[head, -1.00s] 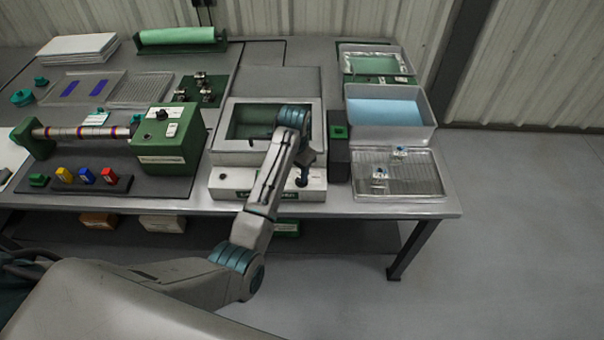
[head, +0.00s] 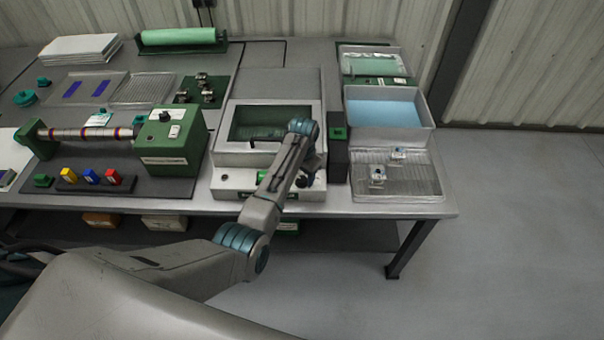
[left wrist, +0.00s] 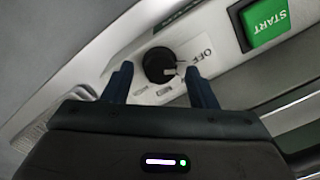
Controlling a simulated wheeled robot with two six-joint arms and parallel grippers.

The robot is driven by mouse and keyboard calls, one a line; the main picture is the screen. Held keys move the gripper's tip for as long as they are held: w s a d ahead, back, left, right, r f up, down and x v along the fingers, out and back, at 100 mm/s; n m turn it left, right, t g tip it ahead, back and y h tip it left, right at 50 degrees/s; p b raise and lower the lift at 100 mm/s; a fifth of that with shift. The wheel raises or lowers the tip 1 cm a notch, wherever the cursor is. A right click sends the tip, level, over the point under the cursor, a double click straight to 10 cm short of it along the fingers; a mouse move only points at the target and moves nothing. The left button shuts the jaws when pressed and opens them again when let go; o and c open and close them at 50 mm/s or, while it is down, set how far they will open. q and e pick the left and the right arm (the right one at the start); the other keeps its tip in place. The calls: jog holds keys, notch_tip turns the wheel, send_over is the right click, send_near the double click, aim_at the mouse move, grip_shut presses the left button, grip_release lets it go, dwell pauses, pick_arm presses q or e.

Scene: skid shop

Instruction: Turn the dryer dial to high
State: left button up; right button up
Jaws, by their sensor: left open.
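The dryer (head: 233,157) is the pale machine with a window in its lid, in the middle of the table in the head view. In the left wrist view its black round dial (left wrist: 159,65) sits on the pale front panel. The dial's white mark points toward the right, near the word OFF; other small labels below are too small to read. My left gripper (head: 305,179) is over the right part of the panel. In the left wrist view the left gripper's fingers (left wrist: 160,82) are open, one on each side of the dial; I cannot tell whether they touch it.
A tray of blue liquid (head: 432,118) and a ribbed tray (head: 425,188) stand further right. A green winder (head: 170,145) stands left.

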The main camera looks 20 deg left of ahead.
pick_arm(q)
jog(key=shift+f, duration=0.25)
jog(key=c, duration=1)
jog(key=shift+o, duration=0.2)
jog(key=shift+r, duration=0.1)
